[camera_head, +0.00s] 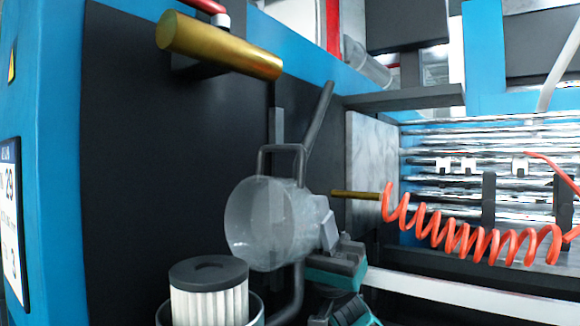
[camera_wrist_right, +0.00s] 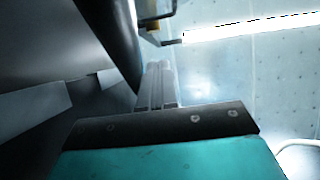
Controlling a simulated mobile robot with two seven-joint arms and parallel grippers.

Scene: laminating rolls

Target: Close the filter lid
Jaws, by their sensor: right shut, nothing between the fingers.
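The filter lid (camera_head: 258,225) is a translucent round cup with a dark wire handle at its top. It is swung open, tilted on its side, up and to the right of the filter. The white pleated filter (camera_head: 208,303) with a dark cap stands upright in its round housing (camera_head: 258,310), at the bottom left. My right gripper (camera_head: 328,232) is shut and empty right beside the lid's right side; I cannot tell if it touches. Its closed fingers also show in the right wrist view (camera_wrist_right: 157,85). My left gripper is out of view.
A gold cylinder (camera_head: 220,45) juts from the dark machine panel (camera_head: 140,150) above. A coiled orange hose (camera_head: 470,240) hangs at right before shiny rollers (camera_head: 440,140). A dark bent pipe (camera_head: 297,295) runs below the lid. The space directly above the filter looks clear.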

